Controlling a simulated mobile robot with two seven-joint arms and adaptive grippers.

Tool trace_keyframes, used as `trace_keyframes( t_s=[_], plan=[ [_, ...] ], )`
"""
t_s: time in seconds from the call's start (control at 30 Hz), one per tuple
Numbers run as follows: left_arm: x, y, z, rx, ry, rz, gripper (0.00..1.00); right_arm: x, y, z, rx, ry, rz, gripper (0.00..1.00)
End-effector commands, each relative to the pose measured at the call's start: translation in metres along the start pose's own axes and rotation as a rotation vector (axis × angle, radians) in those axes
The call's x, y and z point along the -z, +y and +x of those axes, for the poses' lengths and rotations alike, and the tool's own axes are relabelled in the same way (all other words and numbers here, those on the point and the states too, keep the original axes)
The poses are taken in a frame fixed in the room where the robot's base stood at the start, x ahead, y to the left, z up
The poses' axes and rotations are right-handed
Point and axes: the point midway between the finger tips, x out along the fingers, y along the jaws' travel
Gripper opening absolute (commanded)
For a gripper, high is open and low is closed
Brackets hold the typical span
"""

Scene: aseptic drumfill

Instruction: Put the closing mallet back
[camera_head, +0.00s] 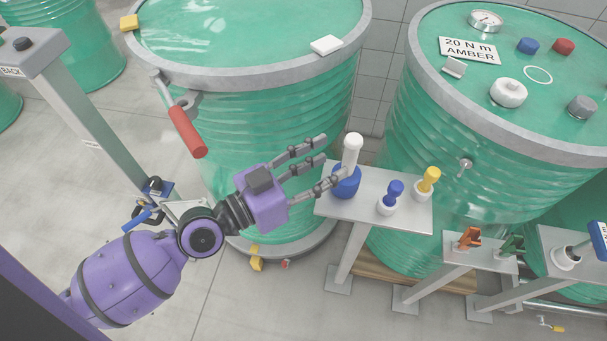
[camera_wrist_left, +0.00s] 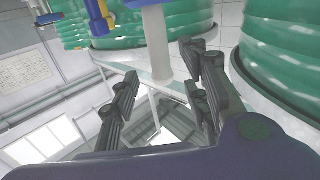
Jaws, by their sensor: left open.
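A white rod with a rounded top (camera_head: 352,155) stands upright in a blue holder (camera_head: 345,184) on a small grey stand (camera_head: 405,215); it looks like the closing mallet, though its lower part is hidden. My left gripper (camera_head: 325,163) is open, its fingers pointing at the rod from the left, the lowest finger overlapping the blue holder. In the left wrist view, a pale upright cylinder (camera_wrist_left: 157,42) shows beyond the spread fingers of my left gripper (camera_wrist_left: 165,85); nothing is held. I cannot tell whether a finger touches the rod. My right gripper is not in view.
Blue-and-white (camera_head: 391,195) and yellow-and-white (camera_head: 428,180) pieces stand on the same stand. A green drum (camera_head: 250,130) with a red lever handle (camera_head: 187,130) is behind my left arm. Another drum (camera_head: 480,140) stands right. Lower stands (camera_head: 470,262) are at lower right.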

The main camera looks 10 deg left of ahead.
Motion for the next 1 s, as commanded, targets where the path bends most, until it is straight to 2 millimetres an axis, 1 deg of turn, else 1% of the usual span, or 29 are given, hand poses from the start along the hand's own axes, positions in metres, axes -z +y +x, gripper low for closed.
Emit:
trace_keyframes(
  t_s=[0.03, 0.1, 0.2, 0.3, 0.47, 0.67, 0.77, 0.87, 0.97, 1.0],
  plan=[
    [-0.008, -0.001, -0.012, 0.001, -0.008, -0.001, 0.42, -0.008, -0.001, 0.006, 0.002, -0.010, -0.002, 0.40],
    [-0.006, 0.000, -0.024, -0.001, -0.007, 0.000, 0.42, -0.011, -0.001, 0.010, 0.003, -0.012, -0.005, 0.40],
    [-0.005, -0.001, -0.037, 0.001, -0.006, 0.000, 0.42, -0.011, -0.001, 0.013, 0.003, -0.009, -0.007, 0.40],
    [-0.003, -0.001, -0.046, 0.001, -0.003, 0.000, 0.42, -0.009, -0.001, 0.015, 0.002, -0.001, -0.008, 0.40],
    [-0.001, 0.000, -0.053, 0.000, 0.000, 0.000, 0.42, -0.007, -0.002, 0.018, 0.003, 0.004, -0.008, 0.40],
    [0.001, 0.000, -0.053, 0.001, 0.002, 0.000, 0.42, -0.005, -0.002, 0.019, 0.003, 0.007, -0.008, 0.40],
    [-0.004, -0.001, -0.055, 0.008, -0.004, -0.004, 0.42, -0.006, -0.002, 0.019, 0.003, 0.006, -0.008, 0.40],
    [-0.027, -0.003, -0.062, 0.049, -0.036, -0.019, 0.42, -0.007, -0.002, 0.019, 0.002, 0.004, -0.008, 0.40],
    [-0.077, -0.006, -0.081, 0.138, -0.117, -0.045, 0.42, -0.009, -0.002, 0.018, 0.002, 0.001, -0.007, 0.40],
    [-0.104, -0.006, -0.094, 0.188, -0.167, -0.060, 0.42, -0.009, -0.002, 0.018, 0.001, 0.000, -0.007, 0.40]
  ],
)
